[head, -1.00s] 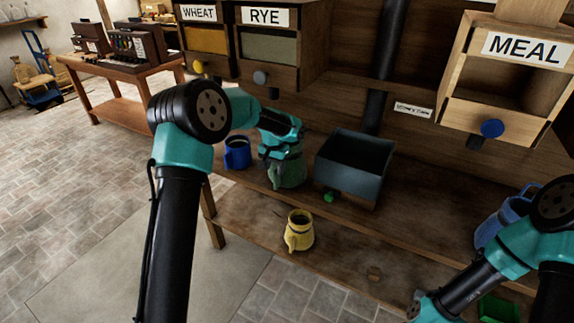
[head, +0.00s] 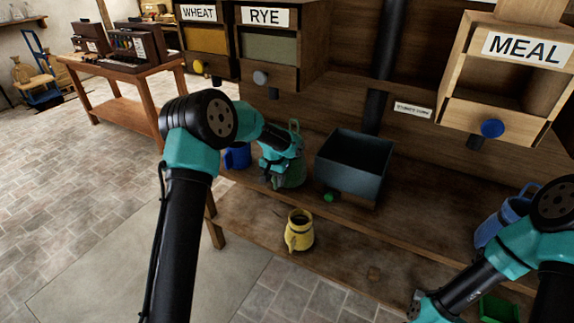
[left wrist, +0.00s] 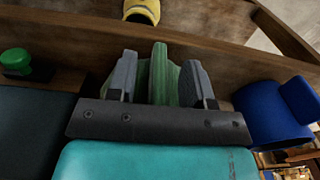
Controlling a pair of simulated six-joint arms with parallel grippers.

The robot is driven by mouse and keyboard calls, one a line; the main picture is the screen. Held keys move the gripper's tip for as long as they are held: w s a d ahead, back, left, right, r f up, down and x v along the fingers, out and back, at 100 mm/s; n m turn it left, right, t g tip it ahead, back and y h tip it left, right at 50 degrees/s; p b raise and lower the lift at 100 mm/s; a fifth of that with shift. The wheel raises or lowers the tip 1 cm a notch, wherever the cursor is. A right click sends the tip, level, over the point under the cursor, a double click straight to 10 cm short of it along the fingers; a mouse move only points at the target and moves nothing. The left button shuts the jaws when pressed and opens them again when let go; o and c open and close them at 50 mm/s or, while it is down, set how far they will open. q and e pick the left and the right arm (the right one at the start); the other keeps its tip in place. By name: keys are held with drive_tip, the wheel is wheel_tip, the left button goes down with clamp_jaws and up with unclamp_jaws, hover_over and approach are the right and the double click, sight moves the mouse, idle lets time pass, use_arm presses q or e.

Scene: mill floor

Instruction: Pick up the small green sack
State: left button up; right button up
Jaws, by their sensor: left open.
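The small green sack (head: 294,178) stands on the wooden bench beside the dark bin in the head view, partly hidden by my left gripper (head: 277,177). In the left wrist view the sack (left wrist: 160,75) shows as a green upright part between the two grey fingers of my left gripper (left wrist: 160,82). The fingers are open, one on each side of it. I cannot tell whether either finger touches it. My right arm comes in at the lower right, but its fingertips are not in view.
The dark bin (head: 352,172) with a green knob (head: 328,196) is to the right.

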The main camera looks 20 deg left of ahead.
use_arm(q)
drive_tip(key=shift+c, duration=0.5)
clamp_jaws()
